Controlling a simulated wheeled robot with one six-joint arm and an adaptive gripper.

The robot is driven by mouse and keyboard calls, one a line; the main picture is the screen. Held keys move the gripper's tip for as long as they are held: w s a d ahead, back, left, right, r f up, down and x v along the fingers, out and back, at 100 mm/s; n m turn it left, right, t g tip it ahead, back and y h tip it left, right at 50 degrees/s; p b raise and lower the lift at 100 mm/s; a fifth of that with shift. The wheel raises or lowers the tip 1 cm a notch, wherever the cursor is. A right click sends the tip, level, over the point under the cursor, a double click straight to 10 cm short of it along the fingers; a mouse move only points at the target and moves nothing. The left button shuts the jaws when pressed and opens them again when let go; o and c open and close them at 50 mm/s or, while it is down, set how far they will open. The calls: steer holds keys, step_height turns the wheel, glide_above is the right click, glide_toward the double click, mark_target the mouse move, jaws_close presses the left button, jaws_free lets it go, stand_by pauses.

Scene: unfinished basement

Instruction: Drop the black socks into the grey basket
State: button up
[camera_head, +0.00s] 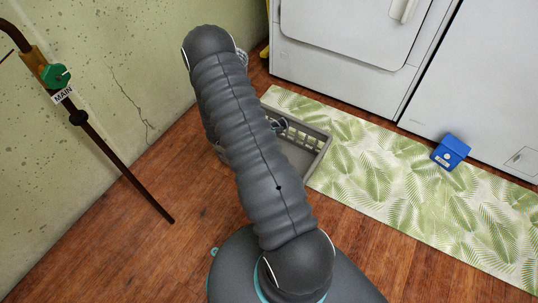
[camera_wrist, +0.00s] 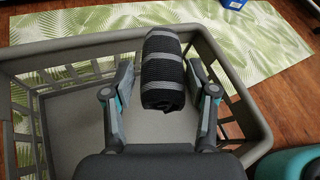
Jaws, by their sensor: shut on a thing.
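The black socks (camera_wrist: 162,78), rolled up with grey stripes, are between the fingers of my gripper (camera_wrist: 161,90) in the wrist view. My gripper is shut on them. Behind and below them is the grey basket (camera_wrist: 18,112), with slatted walls and a flat floor; the socks appear over its far right part. How high they are above the floor is hard to tell. In the head view the grey basket (camera_head: 318,158) is partly hidden by my arm. A small dark part, either the socks or my gripper, shows above the basket there.
The basket stands by a leaf-patterned mat (camera_head: 410,190) on a wooden floor. A blue box (camera_head: 450,152) sits on the mat near white appliances (camera_head: 350,30). A brown pipe with a green valve (camera_head: 55,75) runs along the left wall.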

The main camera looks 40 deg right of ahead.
steer(key=shift+f+b, duration=1.55)
steer(key=shift+f, duration=1.3)
steer(key=o, duration=1.2)
steer(key=shift+a, duration=0.15)
steer(key=v, duration=1.2)
steer(key=shift+w, duration=0.1)
steer(key=shift+f, duration=0.1)
